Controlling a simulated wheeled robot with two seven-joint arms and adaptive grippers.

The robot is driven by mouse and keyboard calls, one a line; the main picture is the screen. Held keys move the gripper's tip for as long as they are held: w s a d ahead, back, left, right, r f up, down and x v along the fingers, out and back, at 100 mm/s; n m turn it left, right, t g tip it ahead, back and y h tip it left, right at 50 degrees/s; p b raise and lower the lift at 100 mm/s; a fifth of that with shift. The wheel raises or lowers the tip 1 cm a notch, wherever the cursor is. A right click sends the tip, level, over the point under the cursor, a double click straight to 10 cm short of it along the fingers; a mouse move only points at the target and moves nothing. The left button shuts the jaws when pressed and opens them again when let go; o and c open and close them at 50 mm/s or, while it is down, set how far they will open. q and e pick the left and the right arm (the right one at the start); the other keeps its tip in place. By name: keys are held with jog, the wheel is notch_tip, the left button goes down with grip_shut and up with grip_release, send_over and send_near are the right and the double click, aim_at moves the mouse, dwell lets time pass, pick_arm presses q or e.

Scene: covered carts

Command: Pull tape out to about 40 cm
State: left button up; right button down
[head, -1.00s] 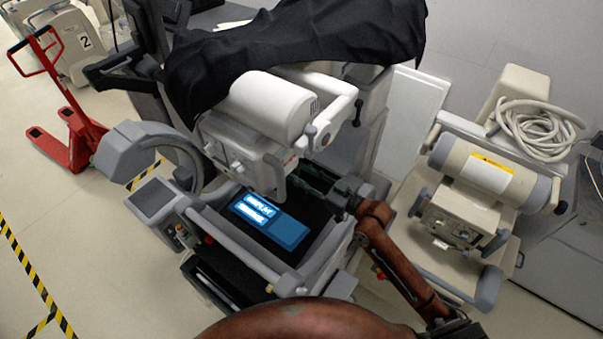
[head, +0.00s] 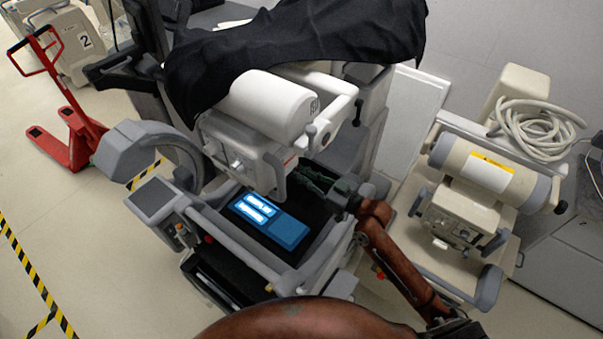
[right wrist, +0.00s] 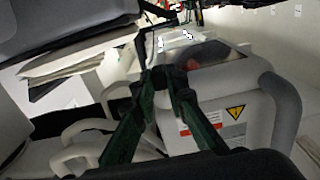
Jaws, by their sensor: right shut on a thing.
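My right gripper (head: 308,177) reaches in from the right over the dark top of the grey and white cart, under its white overhanging head. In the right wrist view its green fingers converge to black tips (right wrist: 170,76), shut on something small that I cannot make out. I cannot pick out the tape clearly in either view. My left gripper is not in view.
The cart has a lit blue screen (head: 268,218) just left of my right gripper. A white cylinder housing (head: 268,102) and a black cover (head: 300,45) hang above. Another cart (head: 470,200) stands right, a red pallet jack (head: 75,135) left.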

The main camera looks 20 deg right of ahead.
notch_tip(320, 180, down, 15)
jog(key=b, duration=1)
jog(key=shift+f, duration=0.2)
jog(key=c, duration=1.9)
grip_release()
jog(key=shift+r, duration=0.15)
jog(key=shift+c, duration=0.2)
jog(key=v, duration=1.2)
